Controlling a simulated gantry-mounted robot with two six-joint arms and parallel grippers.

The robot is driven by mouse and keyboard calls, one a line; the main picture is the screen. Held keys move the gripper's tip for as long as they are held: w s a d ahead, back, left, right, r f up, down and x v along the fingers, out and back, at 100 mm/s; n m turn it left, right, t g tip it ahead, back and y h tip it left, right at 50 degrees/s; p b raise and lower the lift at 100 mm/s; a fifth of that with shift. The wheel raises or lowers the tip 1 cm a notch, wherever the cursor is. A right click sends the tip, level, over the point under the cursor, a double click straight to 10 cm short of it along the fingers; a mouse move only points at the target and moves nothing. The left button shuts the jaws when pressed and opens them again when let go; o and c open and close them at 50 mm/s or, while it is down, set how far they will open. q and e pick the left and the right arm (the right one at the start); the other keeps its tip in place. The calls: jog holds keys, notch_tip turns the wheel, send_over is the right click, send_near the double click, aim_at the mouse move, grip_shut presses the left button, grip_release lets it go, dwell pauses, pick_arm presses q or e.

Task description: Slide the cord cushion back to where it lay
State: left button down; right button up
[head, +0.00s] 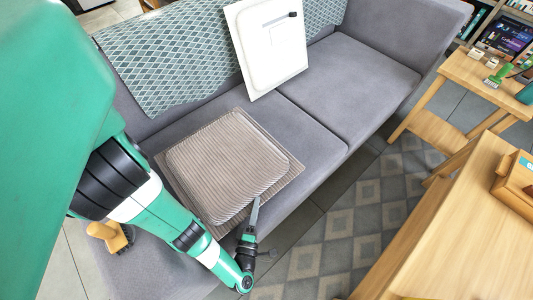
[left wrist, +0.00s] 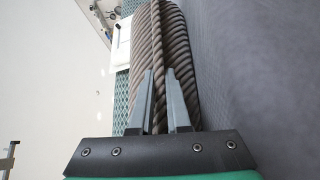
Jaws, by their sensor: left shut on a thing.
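The cord cushion (head: 222,165), taupe and finely ribbed, lies flat on the left seat of the grey sofa. It rests on a thin brown square mat (head: 287,177) that shows past its edges. My left gripper (head: 254,214) is at the cushion's near corner and is shut on its edge. In the left wrist view the two grey fingers (left wrist: 161,98) pinch the thick corded edge of the cushion (left wrist: 176,50). The fingertips' exact depth on the cushion is hard to tell. My right gripper is out of view.
A white panel (head: 247,54) with a dark clip leans on the sofa back, behind the cushion. A teal patterned throw (head: 160,62) hangs over the backrest. The right sofa seat (head: 350,72) is bare. Wooden tables (head: 470,215) stand at the right, past a patterned rug (head: 335,235).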

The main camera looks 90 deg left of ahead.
aim_at(242, 216)
pick_arm(q)
jog(key=shift+s+d, duration=0.25)
jog(key=shift+s, duration=0.1)
jog(key=shift+s+d+r+p, duration=0.15)
jog(key=shift+s+d+p, duration=0.05)
jog(key=shift+p, duration=1)
jog(key=shift+s+d+p, duration=0.2)
jog(key=shift+s+p, duration=0.1)
jog(key=shift+s+d, duration=0.55)
jog(key=shift+s, duration=0.25)
jog(key=shift+s+d+p, duration=0.3)
jog(key=shift+s, duration=0.25)
jog(key=shift+s+d, duration=0.1)
jog(key=shift+s, duration=0.15)
grip_release()
